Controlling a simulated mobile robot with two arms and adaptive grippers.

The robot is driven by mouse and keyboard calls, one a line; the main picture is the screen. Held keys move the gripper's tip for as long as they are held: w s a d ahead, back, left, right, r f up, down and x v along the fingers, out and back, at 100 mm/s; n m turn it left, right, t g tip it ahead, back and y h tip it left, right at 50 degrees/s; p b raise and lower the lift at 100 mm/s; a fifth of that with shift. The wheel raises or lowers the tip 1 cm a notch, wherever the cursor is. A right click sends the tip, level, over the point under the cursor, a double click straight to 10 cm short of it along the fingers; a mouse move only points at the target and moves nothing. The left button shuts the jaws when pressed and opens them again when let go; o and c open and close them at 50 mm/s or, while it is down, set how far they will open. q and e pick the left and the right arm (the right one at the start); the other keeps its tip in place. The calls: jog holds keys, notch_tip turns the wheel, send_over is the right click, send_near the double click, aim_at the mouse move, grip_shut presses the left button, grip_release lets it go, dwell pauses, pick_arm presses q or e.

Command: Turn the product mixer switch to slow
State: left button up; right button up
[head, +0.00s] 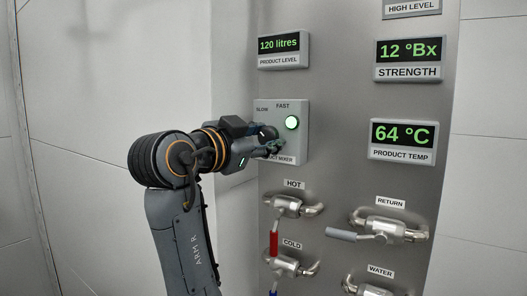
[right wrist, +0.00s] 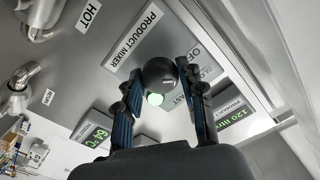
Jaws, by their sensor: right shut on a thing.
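The product mixer switch box (head: 301,142) is a grey panel on the steel wall, with the labels SLOW and FAST at its top and a lit green lamp (head: 292,122). My right gripper (head: 271,142) is at the box's left part and hides much of its face. In the right wrist view, the round black knob (right wrist: 158,73) sits between the two fingers of my right gripper (right wrist: 161,78), which is shut on it. An OFF label shows beside the knob there. Which label the knob points to cannot be told. My left gripper is not in view.
Below the box are valves labelled HOT (head: 287,205), COLD (head: 292,264), RETURN (head: 392,230) and WATER. Displays surround it: product level (head: 283,49), strength (head: 409,59) and product temperature (head: 403,141). White wall panels lie to the left.

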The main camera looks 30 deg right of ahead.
jog(key=shift+m, duration=0.3)
dwell(0.4)
jog(key=o, duration=1.2)
jog(key=v, duration=0.7)
jog(key=shift+s+a, duration=0.1)
jog(key=shift+a, duration=0.15)
